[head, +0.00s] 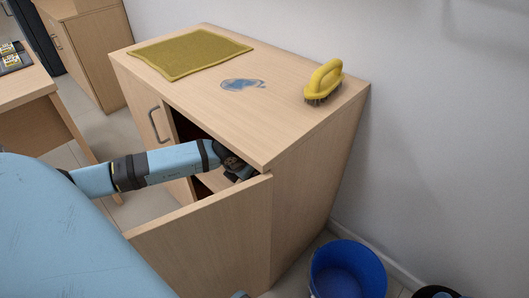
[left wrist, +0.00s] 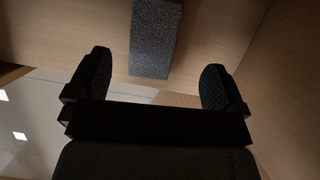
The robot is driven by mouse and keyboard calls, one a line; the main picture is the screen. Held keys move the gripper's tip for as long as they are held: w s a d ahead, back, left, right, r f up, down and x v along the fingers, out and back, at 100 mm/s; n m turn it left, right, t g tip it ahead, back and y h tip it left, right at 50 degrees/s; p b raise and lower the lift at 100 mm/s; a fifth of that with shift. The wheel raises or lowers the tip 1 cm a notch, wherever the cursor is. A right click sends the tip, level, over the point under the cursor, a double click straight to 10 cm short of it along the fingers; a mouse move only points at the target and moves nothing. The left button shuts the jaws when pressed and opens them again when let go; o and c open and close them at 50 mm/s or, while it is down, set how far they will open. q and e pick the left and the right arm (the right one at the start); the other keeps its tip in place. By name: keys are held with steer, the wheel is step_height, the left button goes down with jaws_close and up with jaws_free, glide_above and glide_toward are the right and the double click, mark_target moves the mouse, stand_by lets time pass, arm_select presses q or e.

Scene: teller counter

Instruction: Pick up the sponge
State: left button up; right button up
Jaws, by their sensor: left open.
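A dark grey, speckled block that looks like the sponge (left wrist: 155,38) lies inside the cabinet in the left wrist view, its upper end cut off by the frame. In the head view it is hidden by the cabinet. My left gripper (head: 238,172) reaches into the open cabinet below its top; it also shows in the left wrist view (left wrist: 157,68). Its two fingers are wide apart with nothing between them. The block lies ahead of the gap between the fingers, roughly centred. My right gripper is not seen.
The cabinet (head: 310,170) has its near door (head: 215,240) swung open beside my left arm. A blue bucket (head: 347,270) stands on the floor by the wall.

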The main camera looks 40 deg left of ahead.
arm_select(q)
steer(key=b+x, duration=0.1)
steer(key=x, duration=0.1)
steer(key=shift+w+f, duration=0.2)
steer(key=shift+f, duration=0.05)
steer(key=shift+w+a+f+b, duration=0.1)
steer(key=shift+f+b, duration=0.35)
steer(key=shift+f, duration=0.15)
steer(key=b+x, duration=0.2)
steer(key=x, duration=0.1)
steer(key=shift+w+a+f, duration=0.15)
steer(key=shift+f, duration=0.2)
steer(key=shift+w+f, duration=0.1)
steer(key=shift+f, duration=0.1)
steer(key=shift+r, duration=0.1)
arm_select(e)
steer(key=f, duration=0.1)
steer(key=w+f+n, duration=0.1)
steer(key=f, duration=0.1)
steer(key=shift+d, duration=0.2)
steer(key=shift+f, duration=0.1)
arm_select(q)
steer(key=c, duration=1)
